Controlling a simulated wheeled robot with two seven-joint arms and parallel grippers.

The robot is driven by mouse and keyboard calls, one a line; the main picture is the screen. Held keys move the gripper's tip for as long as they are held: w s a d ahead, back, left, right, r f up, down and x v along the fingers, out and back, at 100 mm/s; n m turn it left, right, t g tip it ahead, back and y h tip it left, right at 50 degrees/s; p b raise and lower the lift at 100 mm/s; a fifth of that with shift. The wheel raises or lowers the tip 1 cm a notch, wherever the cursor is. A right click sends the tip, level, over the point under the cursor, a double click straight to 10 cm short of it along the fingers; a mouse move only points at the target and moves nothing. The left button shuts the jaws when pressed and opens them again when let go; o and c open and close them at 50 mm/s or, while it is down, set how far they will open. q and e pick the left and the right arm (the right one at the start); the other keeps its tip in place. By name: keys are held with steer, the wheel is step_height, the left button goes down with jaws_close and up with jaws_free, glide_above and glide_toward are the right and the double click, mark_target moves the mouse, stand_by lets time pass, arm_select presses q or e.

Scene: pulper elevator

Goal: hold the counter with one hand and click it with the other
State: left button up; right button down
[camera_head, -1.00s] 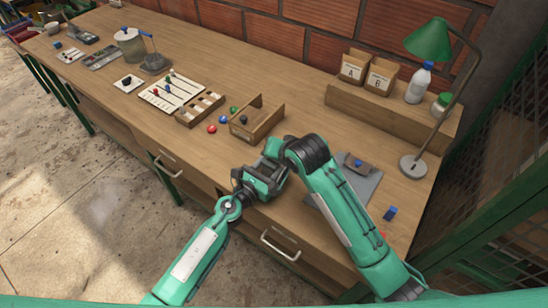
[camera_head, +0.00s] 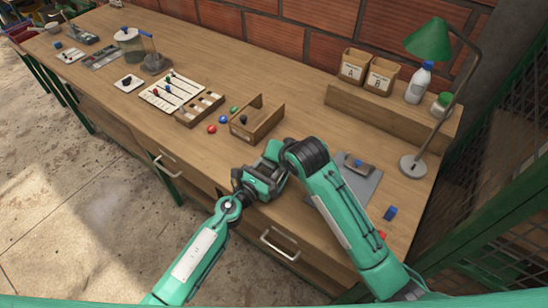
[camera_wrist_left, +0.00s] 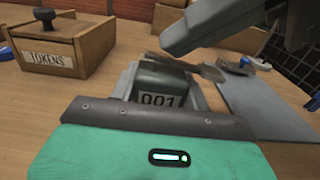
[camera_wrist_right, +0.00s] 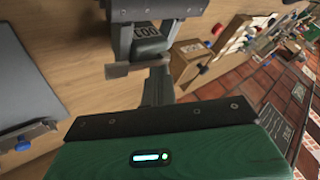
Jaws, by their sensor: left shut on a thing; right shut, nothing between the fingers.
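The counter (camera_wrist_left: 160,88) is a small dark grey body with a white number window that appears to read 001. It sits between the fingers of my left gripper (camera_head: 264,180), which is shut on it above the table's front edge. The counter also shows upside down in the right wrist view (camera_wrist_right: 148,40). My right gripper (camera_wrist_right: 158,82) is shut and empty, its fingertips close to the counter's top. I cannot tell whether they touch it. In the head view the two grippers meet and hide the counter.
A grey mat (camera_head: 368,190) with a small stamp-like block lies to the right. A lamp (camera_head: 430,45) stands at the far right. Several coloured balls lie near the tray.

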steer(key=shift+f, duration=0.1)
stand_by(0.3)
steer(key=shift+r, duration=0.95)
step_height(320, 180, up, 5)
steer(key=shift+a, duration=0.15)
stand_by(0.5)
arm_select(q)
steer(key=o, duration=1.1)
